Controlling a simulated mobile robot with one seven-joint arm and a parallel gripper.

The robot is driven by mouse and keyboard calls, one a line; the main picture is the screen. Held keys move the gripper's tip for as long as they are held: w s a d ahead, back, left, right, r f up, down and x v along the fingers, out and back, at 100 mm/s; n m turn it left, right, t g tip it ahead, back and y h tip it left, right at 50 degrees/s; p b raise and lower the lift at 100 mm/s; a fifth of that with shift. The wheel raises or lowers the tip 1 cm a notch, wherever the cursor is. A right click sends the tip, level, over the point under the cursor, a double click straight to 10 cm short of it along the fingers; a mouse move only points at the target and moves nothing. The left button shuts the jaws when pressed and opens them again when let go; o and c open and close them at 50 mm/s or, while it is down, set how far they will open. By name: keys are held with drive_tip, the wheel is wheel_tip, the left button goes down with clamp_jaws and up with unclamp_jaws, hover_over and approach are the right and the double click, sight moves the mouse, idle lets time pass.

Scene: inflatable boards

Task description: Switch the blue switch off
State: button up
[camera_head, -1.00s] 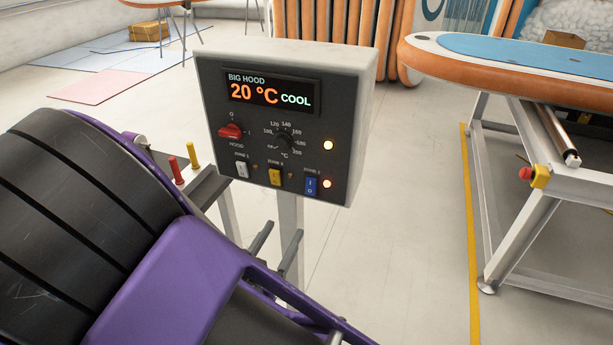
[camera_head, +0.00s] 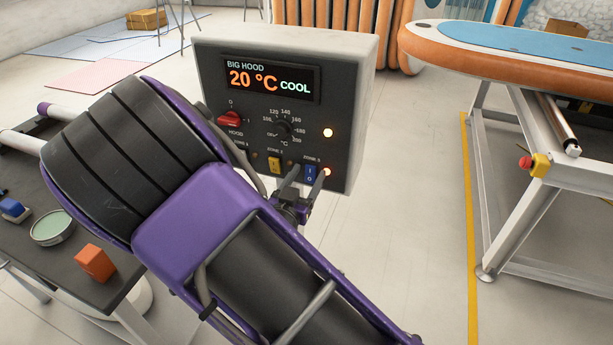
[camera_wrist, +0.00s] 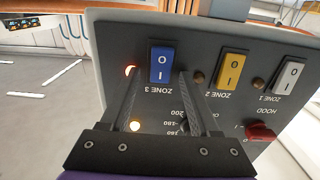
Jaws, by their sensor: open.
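The blue switch (camera_head: 310,174) is the zone 3 rocker at the lower right of the control box (camera_head: 362,110). In the wrist view the blue switch (camera_wrist: 161,66) shows upside down, with its O and I marks visible. My gripper (camera_head: 305,175) is at the lower right of the panel. In the wrist view my gripper (camera_wrist: 160,75) is open and empty, with one finger on each side of the blue switch. I cannot tell whether the fingers touch the panel. Lamps (camera_wrist: 131,71) beside the switch glow orange.
A yellow switch (camera_wrist: 232,70), a white switch (camera_wrist: 288,78) and a red knob (camera_wrist: 261,132) are on the same panel. The display (camera_head: 270,80) reads 20 °C COOL. A bench (camera_head: 105,290) with small items stands at left. An orange-edged board (camera_head: 500,60) is at right.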

clamp_jaws()
drive_tip(key=f+t+b, duration=0.1)
drive_tip(key=b, duration=0.2)
drive_tip(key=shift+f, duration=0.1)
drive_tip(key=t+b, duration=0.1)
drive_tip(key=b, duration=0.1)
drive_tip(key=shift+f+h+b, duration=0.1)
drive_tip(key=shift+h+b, duration=0.25)
drive_tip(key=shift+h, duration=0.05)
drive_tip(key=shift+s+r+t+b, duration=0.1)
drive_tip(key=shift+r+t+b, duration=0.1)
drive_tip(key=shift+t+b, duration=0.45)
drive_tip(key=shift+r, duration=0.1)
unclamp_jaws()
